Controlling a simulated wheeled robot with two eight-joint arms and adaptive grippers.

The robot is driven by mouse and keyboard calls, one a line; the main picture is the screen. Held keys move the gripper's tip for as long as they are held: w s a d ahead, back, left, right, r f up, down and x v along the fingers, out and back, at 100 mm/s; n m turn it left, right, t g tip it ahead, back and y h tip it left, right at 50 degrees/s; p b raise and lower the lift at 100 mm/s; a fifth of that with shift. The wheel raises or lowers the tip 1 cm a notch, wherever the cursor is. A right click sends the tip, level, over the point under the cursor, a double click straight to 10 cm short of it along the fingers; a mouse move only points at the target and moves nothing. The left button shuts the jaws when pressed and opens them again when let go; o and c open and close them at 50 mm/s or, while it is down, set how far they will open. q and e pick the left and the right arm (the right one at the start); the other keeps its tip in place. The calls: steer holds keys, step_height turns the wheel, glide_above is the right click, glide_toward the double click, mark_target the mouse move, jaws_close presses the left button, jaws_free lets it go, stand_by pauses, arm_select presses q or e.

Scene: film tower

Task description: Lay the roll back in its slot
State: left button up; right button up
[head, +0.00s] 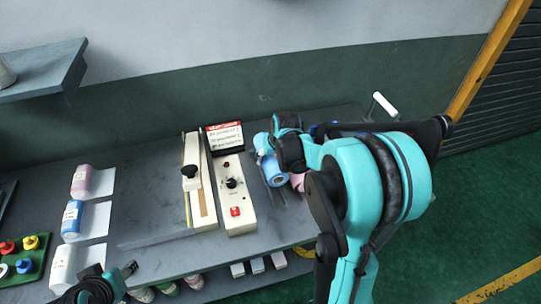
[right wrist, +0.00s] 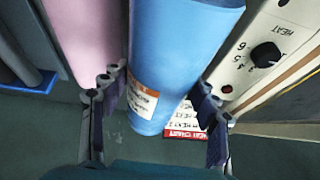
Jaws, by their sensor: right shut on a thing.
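A blue roll (right wrist: 180,60) with an orange and white label fills the middle of the right wrist view. My right gripper (right wrist: 155,108) is shut on it, one finger on each side. In the head view the blue roll (head: 273,171) shows partly below the dark right gripper (head: 283,150), beside the cream heat unit. A pink roll (right wrist: 88,35) lies alongside it to the left in the wrist view; its end (head: 297,181) also shows in the head view. The slot is hidden by the arm and rolls. My left gripper (head: 108,284) is at the bottom left, away from the rolls.
The cream heat unit (head: 234,195) with a dial and a long-armed cream device (head: 200,188) stand on the grey bench (head: 150,210). Pink, blue and white labelled containers (head: 72,218) line the left. Bench between is clear.

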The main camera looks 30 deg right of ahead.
steer(key=shift+d+f+b, duration=0.1)
steer(key=shift+f+b, duration=0.4)
steer(key=shift+f, duration=0.25)
steer(key=shift+f+b, duration=1.55)
steer(key=shift+f, duration=0.45)
steer(key=shift+f+b, duration=1)
steer(key=shift+f, duration=0.1)
steer(key=o, duration=1.8)
steer(key=shift+o, duration=0.2)
steer(key=shift+s+r, duration=0.1)
steer(key=v, duration=1.1)
steer(key=shift+s+r, duration=0.1)
steer(key=shift+r, duration=0.3)
steer(key=shift+a, duration=0.2)
